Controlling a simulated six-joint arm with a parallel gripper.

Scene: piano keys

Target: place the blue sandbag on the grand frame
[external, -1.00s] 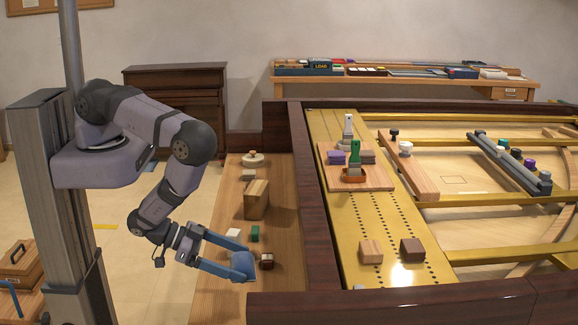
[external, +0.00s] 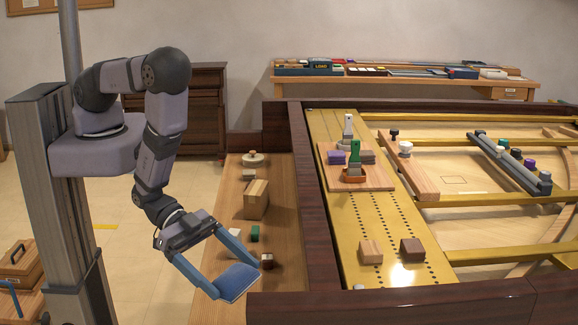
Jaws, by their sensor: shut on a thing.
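The blue sandbag (external: 238,282) is a flat blue pad, held between the two blue fingers of my gripper (external: 234,272). My gripper is shut on it near the front end of the wooden side bench, left of the piano rim. The bag appears raised, though its exact height above the bench cannot be told. The grand frame (external: 352,225) is the gold metal frame inside the dark rim on the right, apart from my gripper.
The dark wooden rim (external: 312,200) stands between the bench (external: 232,210) and the frame. Two wood blocks (external: 371,251) and a board (external: 372,178) with brushes sit on the gold frame. Several small blocks (external: 256,200) stand on the bench. Gold between board and blocks is bare.

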